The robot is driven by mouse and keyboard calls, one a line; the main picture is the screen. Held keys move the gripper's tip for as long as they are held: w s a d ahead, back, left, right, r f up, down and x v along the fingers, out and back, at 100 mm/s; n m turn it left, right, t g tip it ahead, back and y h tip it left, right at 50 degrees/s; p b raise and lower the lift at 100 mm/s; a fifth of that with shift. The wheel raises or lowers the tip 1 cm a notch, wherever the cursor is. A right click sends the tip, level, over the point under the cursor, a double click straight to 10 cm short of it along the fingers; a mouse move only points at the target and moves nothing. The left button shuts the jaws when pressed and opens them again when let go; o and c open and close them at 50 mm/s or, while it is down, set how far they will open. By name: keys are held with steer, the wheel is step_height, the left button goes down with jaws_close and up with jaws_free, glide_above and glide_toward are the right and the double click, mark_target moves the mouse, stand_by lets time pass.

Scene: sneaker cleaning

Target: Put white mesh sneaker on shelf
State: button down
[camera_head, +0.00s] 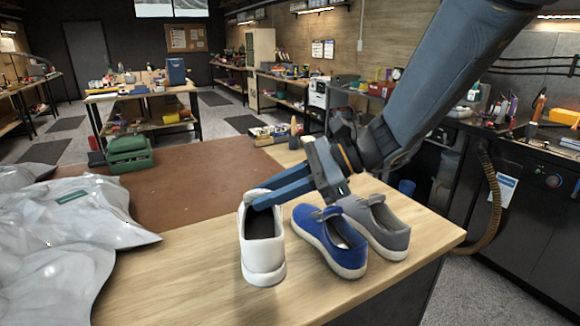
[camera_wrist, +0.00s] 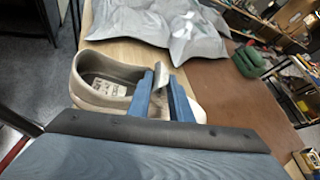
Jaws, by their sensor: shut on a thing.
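The white sneaker (camera_head: 263,262) stands on the wooden tabletop, left of the other shoes in the head view. My gripper (camera_head: 252,200) reaches in from the right and is shut on the far part of this sneaker, near its tongue. In the wrist view the sneaker (camera_wrist: 98,98) lies beyond the blue fingers (camera_wrist: 167,90), which pinch a light flap between them. The fingers hide part of its front. Whether its sole touches the table cannot be told for certain. No shelf for shoes is clearly identifiable.
A blue sneaker (camera_head: 325,241) and a grey sneaker (camera_head: 378,228) stand close to the right. Silvery plastic bags (camera_head: 75,225) cover the table's left side. A brown mat (camera_head: 190,194) lies behind, with a green object (camera_head: 129,154) at its far edge.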

step_height(320, 180, up, 9)
steer(key=s+p, duration=0.2)
steer(key=p, duration=0.6)
steer(key=shift+s+f, duration=0.2)
